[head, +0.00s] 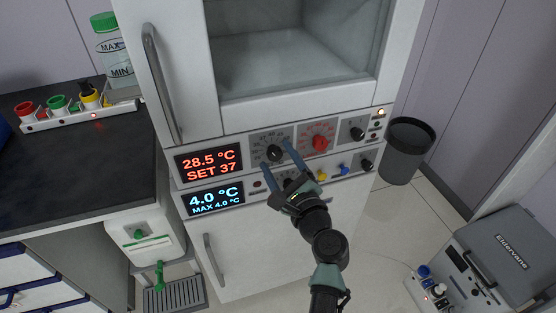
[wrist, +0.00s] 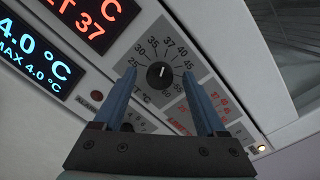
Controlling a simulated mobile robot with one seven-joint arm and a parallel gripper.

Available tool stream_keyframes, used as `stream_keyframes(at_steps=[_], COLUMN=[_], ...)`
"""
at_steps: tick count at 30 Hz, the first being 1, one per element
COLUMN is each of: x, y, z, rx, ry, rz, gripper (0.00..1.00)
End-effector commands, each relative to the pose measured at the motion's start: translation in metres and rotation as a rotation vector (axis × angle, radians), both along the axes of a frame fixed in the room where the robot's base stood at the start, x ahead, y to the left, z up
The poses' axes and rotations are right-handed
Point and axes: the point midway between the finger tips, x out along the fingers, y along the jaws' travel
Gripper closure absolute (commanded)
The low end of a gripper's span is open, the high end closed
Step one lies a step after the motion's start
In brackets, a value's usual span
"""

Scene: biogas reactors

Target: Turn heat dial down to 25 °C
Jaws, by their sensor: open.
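The heat dial (head: 274,153) is a black knob on a grey scale plate on the white cabinet's front panel. In the wrist view the dial (wrist: 160,75) has a white pointer mark pointing up towards the 37 area of its scale; 25 lies at the scale's lower left. The red display (head: 209,164) reads 28.5 °C, SET 37. My gripper (head: 277,156) is open, its blue fingers pointing at the panel. In the wrist view my gripper (wrist: 160,82) has one finger at each side of the dial, with gaps between. I cannot tell how far the tips are from the panel.
A red dial (head: 320,142) and a smaller black knob (head: 357,133) sit to the right. Below are a blue 4.0 °C display (head: 216,199), a yellow knob (head: 321,174) and a blue knob (head: 344,169).

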Motion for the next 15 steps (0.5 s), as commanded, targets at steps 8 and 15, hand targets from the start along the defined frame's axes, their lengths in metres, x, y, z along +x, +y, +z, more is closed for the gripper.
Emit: stream_keyframes(at_steps=[8,15], x=[0.0036,0.0032], y=[0.0016,0.0013], z=[0.0005,0.0004], rx=[-0.001,-0.001], ry=[0.000,0.000], rz=[0.000,0.000], gripper=[0.26,0.59])
